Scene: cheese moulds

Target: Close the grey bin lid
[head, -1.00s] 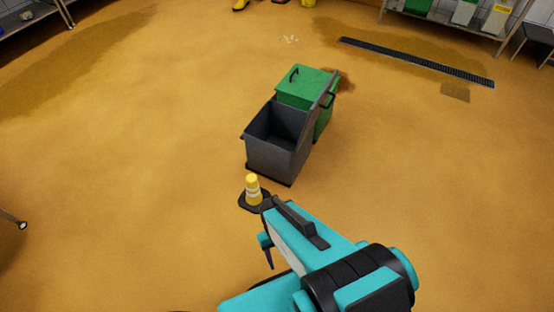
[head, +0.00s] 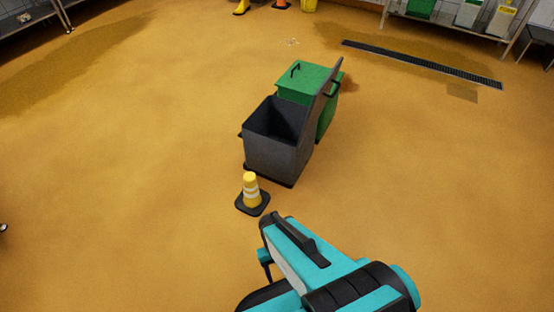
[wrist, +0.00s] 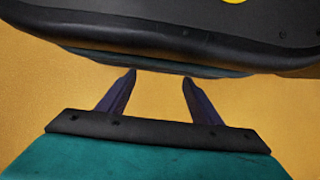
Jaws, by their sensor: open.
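The grey bin (head: 270,158) stands on the floor at the middle of the head view, its top open and its dark inside showing. Its grey lid (head: 322,102) stands raised along the bin's right side, seen nearly edge-on. My gripper is open and empty in the wrist view (wrist: 159,76), its two dark fingers apart over bare floor. In the head view its fingers are partly hidden by my arm, low in the picture. The gripper is apart from the bin and lid, on the near side of them.
A yellow cone (head: 251,185) on a black base stands between my arm and the grey bin. A green bin (head: 305,78) with its lid down stands right behind the grey one. A floor drain (head: 425,64) lies at the back right. Floor to both sides is clear.

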